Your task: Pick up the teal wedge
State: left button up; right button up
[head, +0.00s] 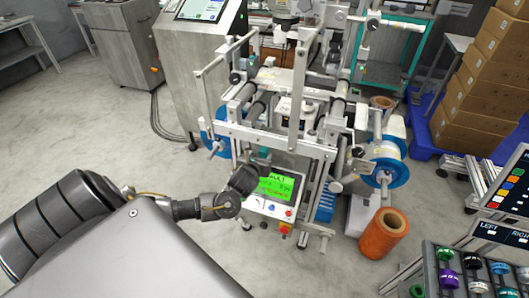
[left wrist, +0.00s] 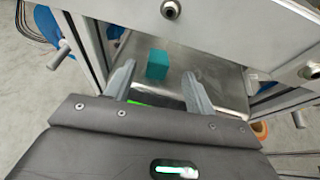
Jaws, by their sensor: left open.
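The teal wedge (left wrist: 157,64) rests on a grey metal tray (left wrist: 222,84) inside the machine, in the left wrist view. It looks like a small block from this angle. My left gripper (left wrist: 158,75) is open, with one finger on each side of the wedge in the picture. The fingers appear nearer the camera than the wedge, and I see no contact. In the head view my left gripper (head: 243,181) is at the front of the machine, beside the green-lit screen (head: 275,187). I cannot make out the wedge in the head view. My right gripper is not in view.
A metal frame bar (left wrist: 220,25) crosses above the tray, and uprights flank it. The reel machine (head: 285,140) has blue-flanged reels (head: 385,172) on its right. An orange roll (head: 384,234) stands on the floor. Cartons (head: 480,90) are stacked at right.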

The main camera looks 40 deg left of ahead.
aim_at(262, 152)
pick_arm(q)
jog(key=shift+x, duration=1.2)
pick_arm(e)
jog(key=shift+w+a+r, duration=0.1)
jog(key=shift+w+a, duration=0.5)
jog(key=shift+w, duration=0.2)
pick_arm(q)
jog(key=b+x, duration=0.1)
jog(key=x, duration=0.4)
jog(key=shift+a+f, duration=0.1)
jog(key=shift+f, duration=0.05)
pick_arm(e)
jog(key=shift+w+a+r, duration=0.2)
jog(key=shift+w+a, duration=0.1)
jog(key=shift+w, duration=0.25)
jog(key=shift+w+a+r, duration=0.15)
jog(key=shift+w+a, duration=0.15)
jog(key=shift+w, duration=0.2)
pick_arm(q)
jog(key=c, duration=1)
jog(key=shift+c, duration=0.2)
